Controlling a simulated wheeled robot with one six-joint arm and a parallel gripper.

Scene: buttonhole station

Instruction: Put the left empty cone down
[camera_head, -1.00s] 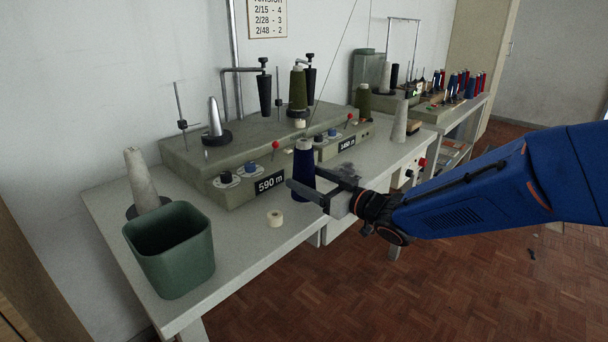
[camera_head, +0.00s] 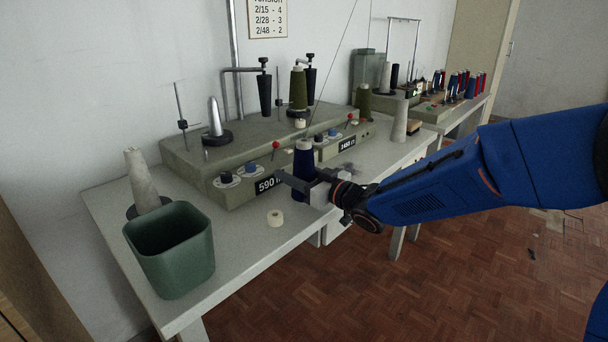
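A bare, pale grey cone (camera_head: 143,180) stands at the left end of the table on a dark round base, partly hidden behind the green bin. A navy cone (camera_head: 303,160) with a pale tip stands upright at the front of the machine. My gripper (camera_head: 302,178) is at this navy cone, with one dark finger crossing in front of its lower part and the other mostly hidden behind or beside it. I cannot tell whether the fingers touch it. Another bare, pale cone (camera_head: 400,122) stands further right on the table.
The green bin (camera_head: 170,255) stands at the table's front left. A small cream ring (camera_head: 275,218) lies on the table (camera_head: 245,245). The long machine (camera_head: 230,150) fills the back, with olive cones (camera_head: 298,90) on it. The front strip between bin and gripper is mostly clear.

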